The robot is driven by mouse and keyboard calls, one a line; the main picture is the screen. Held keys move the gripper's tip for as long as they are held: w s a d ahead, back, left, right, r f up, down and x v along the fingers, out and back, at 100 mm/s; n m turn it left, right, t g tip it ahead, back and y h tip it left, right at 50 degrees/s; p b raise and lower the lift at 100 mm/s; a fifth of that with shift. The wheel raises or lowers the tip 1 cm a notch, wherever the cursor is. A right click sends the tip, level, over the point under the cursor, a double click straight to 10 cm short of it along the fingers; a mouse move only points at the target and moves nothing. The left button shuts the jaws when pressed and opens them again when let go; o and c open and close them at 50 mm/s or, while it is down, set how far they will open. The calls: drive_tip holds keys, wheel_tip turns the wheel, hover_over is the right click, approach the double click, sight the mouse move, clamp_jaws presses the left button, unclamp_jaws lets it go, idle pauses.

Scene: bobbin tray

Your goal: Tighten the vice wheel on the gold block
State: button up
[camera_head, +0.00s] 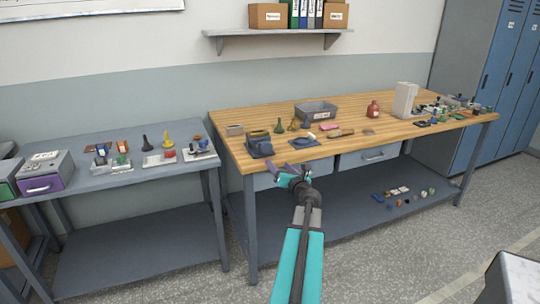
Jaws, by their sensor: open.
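A small dark blue vice-like object (262,151) stands at the front left corner of the wooden workbench. A dull gold patch shows at its top, which looks like the gold block (258,133) between its jaws. The vice wheel is too small to make out. My gripper (292,167) is open and empty, with purple fingers, in front of the bench's front edge.
The wooden workbench (360,141) also bears a grey bin (316,112), a red bottle (373,110), a white stand (404,100) and many small items. A blue-grey object (304,141) lies right of the vice. A grey table (130,178) stands left across a gap.

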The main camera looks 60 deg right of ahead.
sight(267, 149)
drive_tip(key=n+b, duration=0.2)
drive_tip(key=b, duration=0.4)
drive_tip(key=n+b, duration=0.1)
drive_tip(key=b, duration=0.5)
drive_tip(key=shift+s+d+r+n, duration=0.1)
drive_tip(key=shift+d+r+n, duration=0.1)
drive_tip(key=shift+n, duration=0.2)
drive_tip(key=shift+a, duration=0.1)
drive_tip(key=shift+r+b+x, duration=0.1)
drive_tip(key=shift+b+x, duration=0.05)
drive_tip(key=shift+x, duration=3.3)
drive_tip(key=shift+r+b+x, duration=0.15)
drive_tip(key=shift+x, duration=3.3)
